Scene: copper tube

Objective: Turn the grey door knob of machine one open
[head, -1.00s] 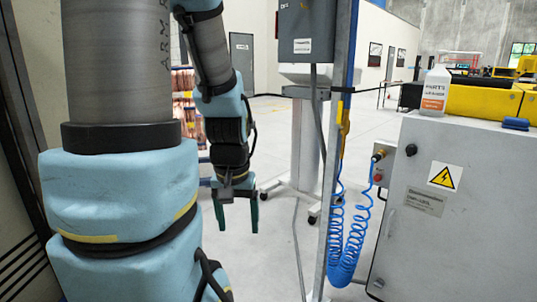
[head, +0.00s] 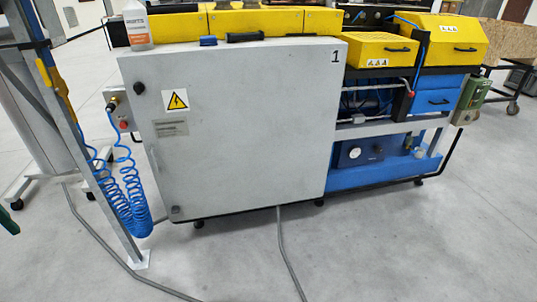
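The light grey cabinet door (head: 250,130) of machine one, marked with a black "1", stands shut in the middle of the head view. A dark round knob (head: 139,88) is at the door's upper left edge. A small grey latch-like part (head: 175,210) is at its lower left corner. Which of these is the grey door knob I cannot tell for sure. Of my gripper, only a dark green fingertip (head: 8,220) shows at the left edge, well apart from the door. The rest of it is out of view.
A white bottle (head: 137,25) stands on top. Grey cables cross the floor. The floor in front is otherwise clear.

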